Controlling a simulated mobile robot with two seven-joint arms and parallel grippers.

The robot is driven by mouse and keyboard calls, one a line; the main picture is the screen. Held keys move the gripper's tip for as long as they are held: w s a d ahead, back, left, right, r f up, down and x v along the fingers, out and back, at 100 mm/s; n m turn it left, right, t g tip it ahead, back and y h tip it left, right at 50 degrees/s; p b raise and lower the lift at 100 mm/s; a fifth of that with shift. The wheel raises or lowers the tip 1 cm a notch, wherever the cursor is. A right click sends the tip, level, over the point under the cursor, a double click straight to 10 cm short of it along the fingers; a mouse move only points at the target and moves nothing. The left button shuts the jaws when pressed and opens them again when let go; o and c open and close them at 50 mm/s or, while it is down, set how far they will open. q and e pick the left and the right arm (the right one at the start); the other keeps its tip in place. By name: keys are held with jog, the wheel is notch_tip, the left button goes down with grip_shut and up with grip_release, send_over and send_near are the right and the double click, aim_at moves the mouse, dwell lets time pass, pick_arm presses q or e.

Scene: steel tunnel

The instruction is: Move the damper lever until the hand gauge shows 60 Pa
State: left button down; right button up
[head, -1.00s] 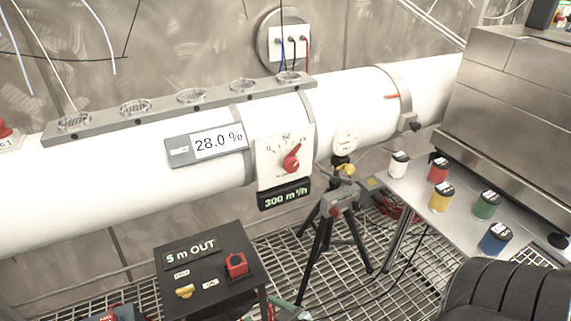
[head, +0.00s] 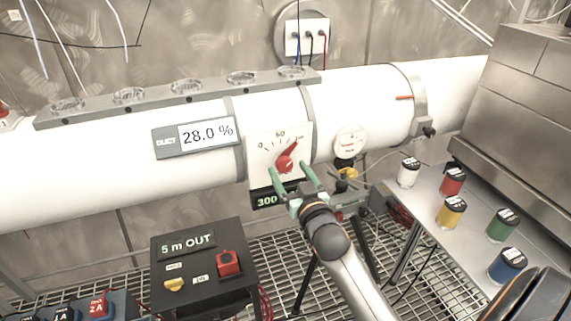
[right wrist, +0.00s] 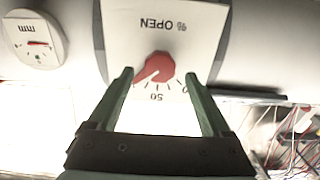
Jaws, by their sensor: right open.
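The red damper lever (head: 286,163) sits on a white dial plate (head: 258,150) on the duct; its pointer slants up and right, past the 50 mark. The right wrist view shows the lever (right wrist: 154,67) with "% OPEN" on the plate, upside down. My right gripper (head: 288,169) is open, its green fingers either side of the lever's lower part; contact is not clear. In the right wrist view its fingertips (right wrist: 158,75) look apart from the lever. The round white gauge (head: 350,141) is right of the plate; its reading is too small to tell. My left gripper is not in view.
A duct display (head: 207,134) reads 28.0 %. A flow display (head: 266,201) is partly hidden by my gripper. A tripod (head: 374,262) stands behind my right arm. Several coloured jars, one yellow (head: 451,212), stand on the metal table at right. A black control box (head: 190,262) is below.

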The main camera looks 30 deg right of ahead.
aim_at(285, 166)
jog(key=shift+x, duration=1.65)
grip_shut()
jog(key=shift+n, duration=0.3)
jog(key=shift+n+p, duration=0.9)
jog(key=shift+n, duration=0.3)
jog(key=shift+a+f+n+p, duration=0.1)
jog(key=shift+n+p, duration=0.6)
jog(key=shift+n, duration=1.5)
